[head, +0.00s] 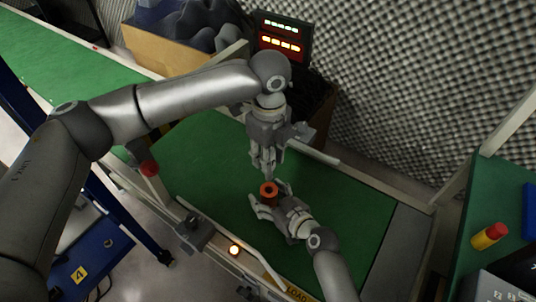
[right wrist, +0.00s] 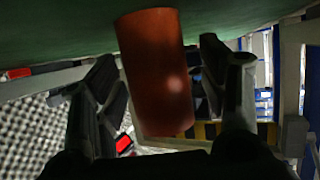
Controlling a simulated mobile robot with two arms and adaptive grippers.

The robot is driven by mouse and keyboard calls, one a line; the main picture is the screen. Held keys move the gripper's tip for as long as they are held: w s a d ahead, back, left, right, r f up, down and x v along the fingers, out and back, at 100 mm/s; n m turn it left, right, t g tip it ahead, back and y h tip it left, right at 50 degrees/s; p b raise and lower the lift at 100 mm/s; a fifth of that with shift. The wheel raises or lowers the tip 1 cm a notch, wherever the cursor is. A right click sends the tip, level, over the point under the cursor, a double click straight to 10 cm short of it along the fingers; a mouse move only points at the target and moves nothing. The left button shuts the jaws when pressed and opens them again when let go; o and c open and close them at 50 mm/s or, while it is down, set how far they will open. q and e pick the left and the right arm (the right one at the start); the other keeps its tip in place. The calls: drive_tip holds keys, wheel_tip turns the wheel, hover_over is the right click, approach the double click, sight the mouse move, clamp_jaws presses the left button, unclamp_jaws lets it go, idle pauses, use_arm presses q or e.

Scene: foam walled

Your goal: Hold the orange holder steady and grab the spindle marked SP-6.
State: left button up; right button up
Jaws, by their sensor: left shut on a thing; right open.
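The orange holder (head: 268,195) stands upright on the green belt, with a dark opening in its top. My right gripper (head: 268,201) is open low beside it, its fingers on either side. In the right wrist view the holder (right wrist: 157,72) appears as a plain orange cylinder between the open fingers, upside down against the green surface. My left gripper (head: 265,171) points down just above the holder's opening and is shut on a thin piece, apparently the spindle, mostly hidden by the fingers. No SP-6 marking is readable.
The green belt (head: 205,180) is clear around the holder. A red-and-yellow cylinder (head: 489,236) lies on the green surface at right. A lit display (head: 281,37) stands at the back.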

drive_tip(key=v, duration=1.2)
drive_tip(key=shift+d, duration=0.1)
